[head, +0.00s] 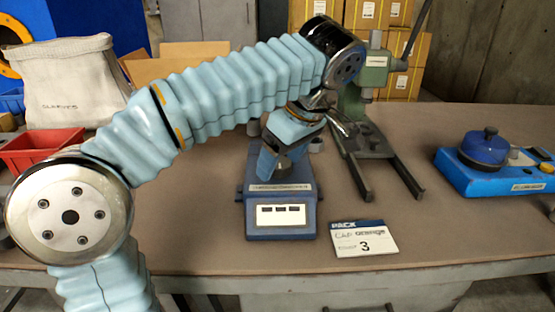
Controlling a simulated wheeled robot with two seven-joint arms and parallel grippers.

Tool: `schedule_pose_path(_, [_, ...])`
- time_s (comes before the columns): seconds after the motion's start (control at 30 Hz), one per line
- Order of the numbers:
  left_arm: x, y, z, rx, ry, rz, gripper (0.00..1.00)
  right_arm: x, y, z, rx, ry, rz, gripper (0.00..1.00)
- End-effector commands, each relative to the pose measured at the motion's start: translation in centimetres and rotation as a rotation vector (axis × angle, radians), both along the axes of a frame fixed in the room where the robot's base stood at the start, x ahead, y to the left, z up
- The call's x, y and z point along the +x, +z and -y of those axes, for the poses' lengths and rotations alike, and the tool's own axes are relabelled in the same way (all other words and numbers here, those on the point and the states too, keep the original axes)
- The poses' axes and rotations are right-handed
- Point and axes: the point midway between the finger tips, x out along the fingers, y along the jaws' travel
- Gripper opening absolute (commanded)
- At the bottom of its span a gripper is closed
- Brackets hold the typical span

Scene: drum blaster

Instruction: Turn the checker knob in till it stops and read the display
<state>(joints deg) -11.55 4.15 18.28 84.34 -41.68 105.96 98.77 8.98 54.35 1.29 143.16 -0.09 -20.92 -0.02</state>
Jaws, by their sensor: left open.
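The checker (281,230) is a blue box on the middle of the bench, with a label strip on its upper front edge. Its white display panel (281,215) faces me and has three small dark windows, too small to read. My left arm arches in from the left and comes down over the checker. My left gripper (268,172) is open and points down at the rear left part of the checker, just behind the display. The checker knob cannot be made out; the gripper and wrist cover that area. I cannot tell whether the fingers touch it. My right gripper is not in view.
A green press (374,75) with two dark rails stands right behind the checker. Another blue device (485,178) with a round lid sits far right.

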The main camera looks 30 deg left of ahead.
Motion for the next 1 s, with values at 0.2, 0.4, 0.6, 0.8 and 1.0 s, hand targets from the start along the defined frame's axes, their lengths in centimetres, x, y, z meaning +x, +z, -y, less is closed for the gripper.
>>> schedule_pose_path(0.2, [0.0, 0.05, -0.01, 0.0, 0.0, 0.0, 0.6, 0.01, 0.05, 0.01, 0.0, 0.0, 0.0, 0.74])
schedule_pose_path(0.4, [0.0, 0.05, -0.01, 0.0, 0.0, 0.0, 0.3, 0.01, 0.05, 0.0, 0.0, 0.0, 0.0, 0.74])
schedule_pose_path(0.6, [0.0, 0.05, -0.02, 0.0, -0.003, 0.0, 0.18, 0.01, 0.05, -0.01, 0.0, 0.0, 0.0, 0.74])
schedule_pose_path(0.8, [-0.06, 0.07, -0.04, 0.0, -0.045, 0.0, 0.18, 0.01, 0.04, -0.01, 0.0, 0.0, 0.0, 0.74])
schedule_pose_path(1.0, [-0.13, 0.06, -0.07, 0.001, -0.159, 0.002, 0.18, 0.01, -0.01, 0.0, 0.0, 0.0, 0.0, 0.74])
